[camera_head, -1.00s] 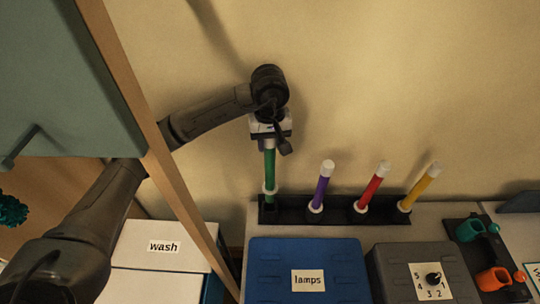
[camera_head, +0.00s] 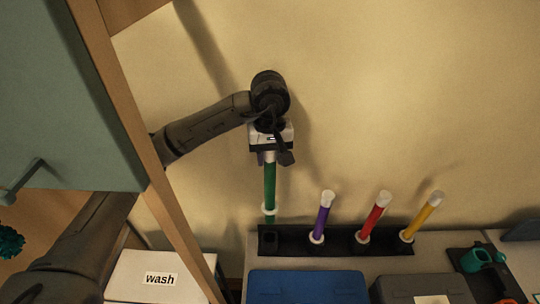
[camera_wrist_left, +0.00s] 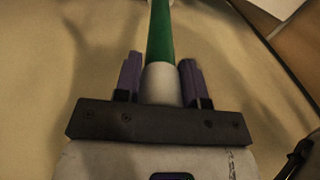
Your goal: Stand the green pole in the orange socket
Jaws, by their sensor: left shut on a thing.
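The green pole (camera_head: 269,188), with white ends, hangs roughly upright in my left gripper (camera_head: 268,157). The gripper is shut on its upper white end; in the left wrist view the pole (camera_wrist_left: 160,35) shows between the two fingers (camera_wrist_left: 161,82). The pole's lower end is just above the left, empty place of the black rack (camera_head: 288,243). The orange socket (camera_head: 508,299) is at the bottom right, mostly cut off by the picture edge. My right gripper is not in view.
Purple (camera_head: 322,216), red (camera_head: 374,217) and yellow (camera_head: 422,215) poles stand in the rack. A teal cup (camera_head: 475,260) is at right. A blue box (camera_head: 308,287) and grey box (camera_head: 425,289) are in front. A wooden post (camera_head: 165,215) and green panel (camera_head: 70,110) are at left.

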